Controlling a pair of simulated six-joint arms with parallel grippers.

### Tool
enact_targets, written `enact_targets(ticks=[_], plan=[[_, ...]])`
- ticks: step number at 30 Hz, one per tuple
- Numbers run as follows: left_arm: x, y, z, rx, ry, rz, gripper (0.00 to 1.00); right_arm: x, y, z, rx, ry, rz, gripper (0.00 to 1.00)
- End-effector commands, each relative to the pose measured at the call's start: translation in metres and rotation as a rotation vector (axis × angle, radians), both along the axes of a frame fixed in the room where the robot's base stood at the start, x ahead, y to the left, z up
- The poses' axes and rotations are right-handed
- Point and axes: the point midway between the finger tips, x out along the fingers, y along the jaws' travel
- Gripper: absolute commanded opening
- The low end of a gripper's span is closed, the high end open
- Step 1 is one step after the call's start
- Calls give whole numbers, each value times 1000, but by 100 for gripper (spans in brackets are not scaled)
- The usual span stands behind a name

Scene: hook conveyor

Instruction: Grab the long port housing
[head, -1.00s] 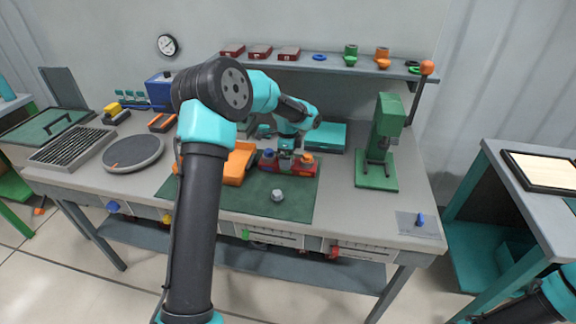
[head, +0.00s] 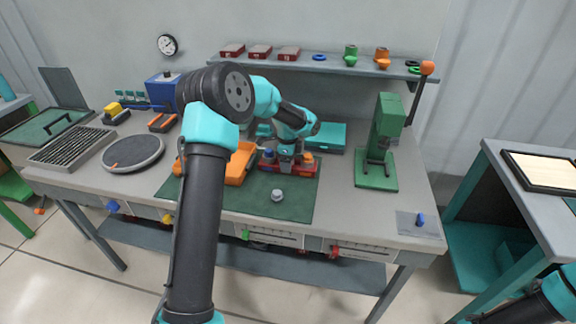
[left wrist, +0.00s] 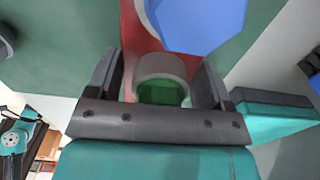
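A red tray (head: 294,172) stands at the back of the green mat, with a blue part (head: 268,154) and an orange part (head: 307,157) in it. My left gripper (head: 286,160) is over the middle of the tray, pointing down. In the left wrist view the blue part (left wrist: 200,22) is close by. A grey round part (left wrist: 160,66) with a green inside sits between the fingers of my left gripper (left wrist: 160,78). The fingers are apart, with a small gap on the left side. I cannot tell for sure if this part is the long port housing. My right gripper is out of view.
An orange bin (head: 240,163) stands left of the tray. A small grey part (head: 277,195) lies on the green mat (head: 225,202). A green press (head: 379,150) and a teal box (head: 325,137) stand to the right and behind. The bench's right front is mostly clear.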

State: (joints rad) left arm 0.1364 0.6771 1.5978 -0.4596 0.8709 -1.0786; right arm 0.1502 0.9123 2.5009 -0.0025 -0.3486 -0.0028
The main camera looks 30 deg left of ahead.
Motion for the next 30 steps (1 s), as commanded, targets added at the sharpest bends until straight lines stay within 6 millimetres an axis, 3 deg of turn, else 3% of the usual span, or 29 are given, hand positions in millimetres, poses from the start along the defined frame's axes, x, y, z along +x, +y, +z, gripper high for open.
enact_targets(ticks=[2,21,30], plan=[[0,0,0,0,0,0,64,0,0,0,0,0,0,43],[0,0,0,0,0,0,2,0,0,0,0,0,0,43],[1,1,4,2,-6,0,0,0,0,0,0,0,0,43]])
